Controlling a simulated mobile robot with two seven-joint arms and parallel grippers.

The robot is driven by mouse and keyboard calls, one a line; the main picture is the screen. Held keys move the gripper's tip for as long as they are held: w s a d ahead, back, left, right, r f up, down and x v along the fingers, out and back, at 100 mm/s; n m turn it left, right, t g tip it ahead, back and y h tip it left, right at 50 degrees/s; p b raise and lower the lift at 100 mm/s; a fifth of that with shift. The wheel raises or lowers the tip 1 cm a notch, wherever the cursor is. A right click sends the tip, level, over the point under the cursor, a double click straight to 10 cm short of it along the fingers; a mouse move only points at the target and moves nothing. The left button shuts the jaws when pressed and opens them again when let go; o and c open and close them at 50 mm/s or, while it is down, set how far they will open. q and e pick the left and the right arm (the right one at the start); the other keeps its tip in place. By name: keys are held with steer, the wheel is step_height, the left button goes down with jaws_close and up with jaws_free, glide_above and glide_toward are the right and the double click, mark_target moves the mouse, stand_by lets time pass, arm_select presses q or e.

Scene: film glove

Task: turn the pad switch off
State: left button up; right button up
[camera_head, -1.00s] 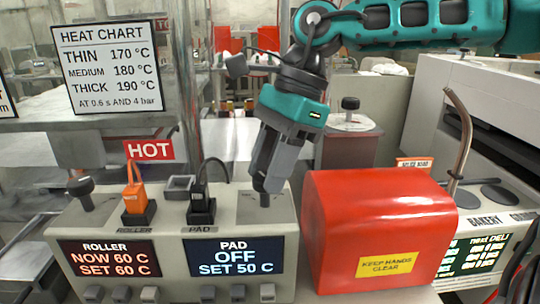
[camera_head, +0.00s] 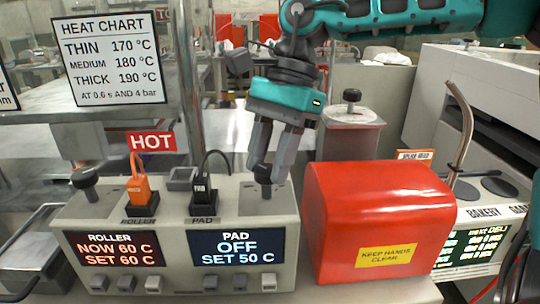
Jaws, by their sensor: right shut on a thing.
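The pad switch (camera_head: 265,190) is a black knobbed lever at the right end of the grey control box (camera_head: 175,215). It stands roughly upright. My right gripper (camera_head: 268,170) comes from above with its two grey fingers around the black knob, shut on it. The fingers hide part of the knob. The pad display (camera_head: 237,247) reads PAD, OFF, SET 50 C. My left gripper is not in view.
A matching roller switch (camera_head: 85,182) stands at the box's left end. An orange plug (camera_head: 142,192) and a black plug (camera_head: 203,195) sit between. A red cover (camera_head: 375,220) stands close on the right. The roller display (camera_head: 112,248) reads NOW 60 C, with a HOT sign (camera_head: 151,142) above.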

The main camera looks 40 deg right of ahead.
steer(key=shift+f, duration=0.1)
steer(key=o, duration=1)
steer(key=shift+o, duration=0.2)
steer(key=p+v, duration=0.1)
steer(key=v, duration=1.2)
steer(key=shift+p, duration=0.4)
steer(key=shift+s, duration=0.15)
